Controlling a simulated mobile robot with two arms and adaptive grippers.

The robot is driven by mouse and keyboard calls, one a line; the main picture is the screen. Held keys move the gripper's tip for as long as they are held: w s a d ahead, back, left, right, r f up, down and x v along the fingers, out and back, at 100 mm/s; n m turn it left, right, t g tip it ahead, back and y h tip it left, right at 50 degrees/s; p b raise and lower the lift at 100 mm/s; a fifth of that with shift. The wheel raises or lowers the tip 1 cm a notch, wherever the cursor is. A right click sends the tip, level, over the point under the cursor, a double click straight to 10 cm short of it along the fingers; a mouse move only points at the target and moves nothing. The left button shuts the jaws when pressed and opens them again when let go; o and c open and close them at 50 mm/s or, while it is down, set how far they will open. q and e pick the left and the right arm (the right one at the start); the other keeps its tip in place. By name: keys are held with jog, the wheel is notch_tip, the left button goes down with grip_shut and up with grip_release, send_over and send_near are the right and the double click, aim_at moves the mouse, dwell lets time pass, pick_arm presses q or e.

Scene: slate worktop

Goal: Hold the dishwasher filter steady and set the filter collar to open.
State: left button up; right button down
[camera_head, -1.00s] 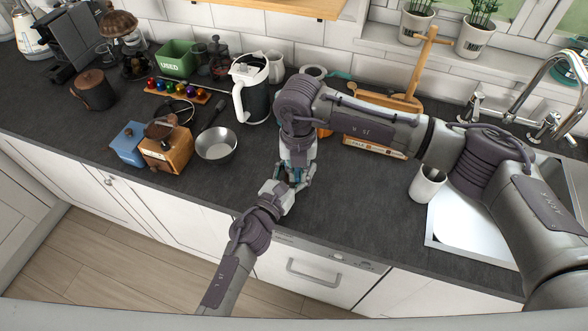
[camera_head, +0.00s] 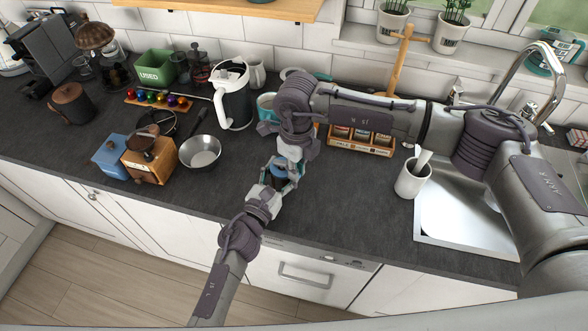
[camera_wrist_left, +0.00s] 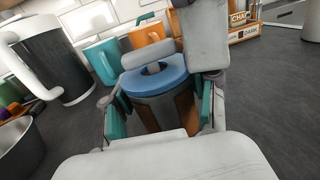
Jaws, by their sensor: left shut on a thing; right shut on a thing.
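The dishwasher filter (camera_wrist_left: 155,112) shows in the left wrist view as an upright grey and brown cylinder with a blue collar (camera_wrist_left: 142,82) around its top. My left gripper (camera_wrist_left: 160,115) is shut on the filter body, one teal-padded finger on each side. My right gripper (camera_head: 284,168) comes down from above in the head view, shut on the collar; in the left wrist view its grey fingers cover part of the ring. My left gripper (camera_head: 277,184) reaches it from the front in the head view. The arms hide most of the filter there, and I cannot read any collar marks.
A steel bowl (camera_head: 200,152), a wooden coffee grinder (camera_head: 150,160) and a white kettle (camera_head: 232,98) stand to the left. A tea box rack (camera_head: 362,146) is behind my right arm. A white cup (camera_head: 411,181) stands by the sink (camera_head: 455,225). The worktop right of the grippers is clear.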

pick_arm(q)
jog(key=shift+a, duration=0.1)
pick_arm(e)
jog(key=shift+w+d+n, duration=0.1)
jog(key=shift+w+n, duration=0.05)
jog(key=shift+n, duration=0.25)
jog(key=c, duration=1.2)
grip_release()
jog(key=shift+r, duration=0.15)
notch_tip(320, 180, up, 12)
pick_arm(q)
jog(key=o, duration=1.3)
jog(key=shift+c, duration=0.2)
